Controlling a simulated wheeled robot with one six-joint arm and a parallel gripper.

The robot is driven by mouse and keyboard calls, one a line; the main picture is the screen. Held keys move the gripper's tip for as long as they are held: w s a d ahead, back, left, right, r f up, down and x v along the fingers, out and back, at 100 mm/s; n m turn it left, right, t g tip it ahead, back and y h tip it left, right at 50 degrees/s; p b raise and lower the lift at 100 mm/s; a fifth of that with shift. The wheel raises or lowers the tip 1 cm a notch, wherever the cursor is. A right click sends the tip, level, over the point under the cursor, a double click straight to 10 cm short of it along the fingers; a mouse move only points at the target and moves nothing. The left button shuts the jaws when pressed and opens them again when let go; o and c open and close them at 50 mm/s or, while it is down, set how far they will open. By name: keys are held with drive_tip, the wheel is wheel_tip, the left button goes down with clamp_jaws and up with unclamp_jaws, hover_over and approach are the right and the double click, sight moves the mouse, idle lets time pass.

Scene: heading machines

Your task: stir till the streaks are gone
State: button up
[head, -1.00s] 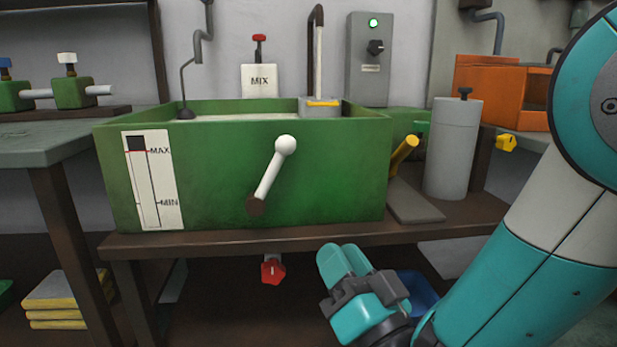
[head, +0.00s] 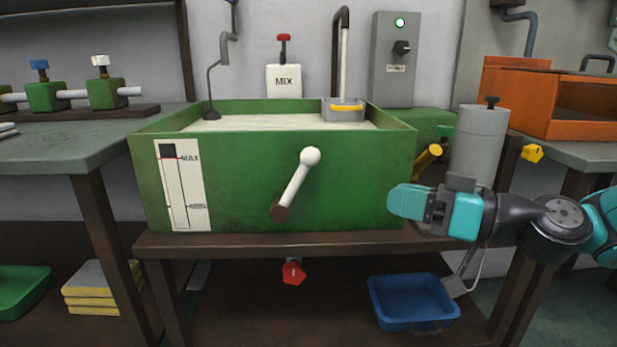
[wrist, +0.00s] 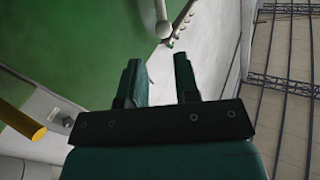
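The green tank (head: 250,180) stands on a brown bench and holds pale liquid (head: 270,122); streaks are too fine to tell from here. A white crank handle (head: 297,182) with a round knob hangs on its front wall, tilted, knob up and to the right. The handle also shows at the top of the wrist view (wrist: 163,20). My gripper (head: 400,203) is in front of the tank's lower right corner, pointing left toward the crank and apart from it. In the wrist view its two fingers (wrist: 157,62) are spread with nothing between them.
A level gauge (head: 183,187) is on the tank's left front. A MIX sign with a red valve (head: 284,80) stands behind. A yellow-handled lever (head: 427,156) and grey cylinder (head: 480,145) are at the right. A blue tray (head: 412,303) lies below.

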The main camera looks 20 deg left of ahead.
sight(295, 185)
drive_tip(key=w+a, duration=0.3)
drive_tip(key=a, duration=1.2)
drive_tip(key=shift+a, duration=0.15)
clamp_jaws()
